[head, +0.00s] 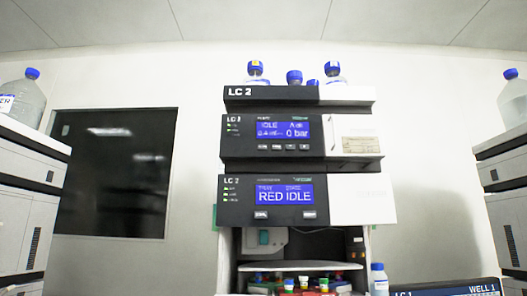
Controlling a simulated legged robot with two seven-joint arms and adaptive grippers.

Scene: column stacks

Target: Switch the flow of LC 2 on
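The LC 2 stack (300,95) stands upright in the middle of the head view, with "LC 2" on its top tray. Below the tray is a pump module (230,138) whose blue screen (282,131) reads "IDLE" and "0 bar". A row of small buttons (283,147) sits under that screen. The lower module (235,203) has a blue screen (285,192) reading "RED IDLE", with two buttons (261,214) below it. Neither of my grippers shows in the head view.
Blue-capped bottles (334,74) stand on top of the stack. Below, an open bay holds a tray of coloured-cap vials (304,283). A blue-capped bottle (378,280) and a dark panel reading "WELL 1" (450,287) are at lower right. Other stacks (30,185) flank both sides.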

